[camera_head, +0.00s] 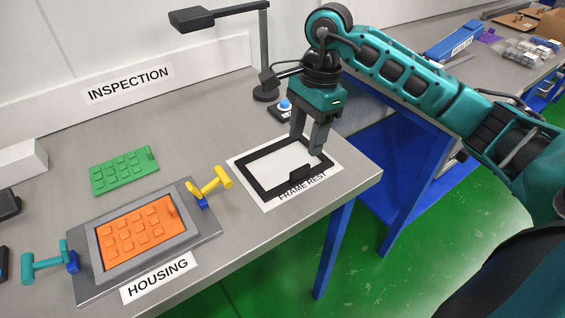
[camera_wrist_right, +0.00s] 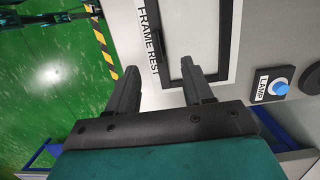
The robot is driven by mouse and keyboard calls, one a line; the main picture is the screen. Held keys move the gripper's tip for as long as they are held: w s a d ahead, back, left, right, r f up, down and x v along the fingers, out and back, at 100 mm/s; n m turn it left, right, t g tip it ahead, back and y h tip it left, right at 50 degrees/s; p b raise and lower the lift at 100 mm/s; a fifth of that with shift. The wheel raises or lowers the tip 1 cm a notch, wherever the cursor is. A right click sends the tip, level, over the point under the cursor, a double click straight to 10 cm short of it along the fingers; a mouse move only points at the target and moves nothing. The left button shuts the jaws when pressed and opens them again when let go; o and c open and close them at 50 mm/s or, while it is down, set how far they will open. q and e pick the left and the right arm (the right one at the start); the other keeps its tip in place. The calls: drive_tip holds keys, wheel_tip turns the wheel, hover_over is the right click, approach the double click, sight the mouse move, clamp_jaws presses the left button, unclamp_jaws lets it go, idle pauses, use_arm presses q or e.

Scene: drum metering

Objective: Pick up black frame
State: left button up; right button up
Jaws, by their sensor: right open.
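The black frame (camera_head: 262,190) lies flat on the white FRAME REST sheet (camera_head: 238,164) near the table's right end. It has a dark raised tab on its front bar. My right gripper (camera_head: 306,148) points down over the frame's far right part, with its fingers open. Whether the fingertips touch the frame I cannot tell. In the right wrist view the open fingers (camera_wrist_right: 155,85) reach toward the frame (camera_wrist_right: 188,72), and one frame bar shows between them. My left gripper is not in view.
A grey housing (camera_head: 205,222) with an orange keypad (camera_head: 135,228) stands at front left, with yellow (camera_head: 212,184) and teal clamps (camera_head: 45,262). A green keypad (camera_head: 124,170) lies behind it. A lamp (camera_head: 265,90) and its blue button (camera_head: 285,104) stand behind the frame.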

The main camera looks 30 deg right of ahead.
sight(300, 168)
drive_tip(key=f, duration=0.3)
drive_tip(key=a+f, duration=0.1)
drive_tip(key=f, duration=0.5)
drive_tip(key=shift+s+a, duration=0.2)
drive_tip(key=shift+s, duration=0.05)
drive_tip(key=shift+c, duration=0.2)
clamp_jaws()
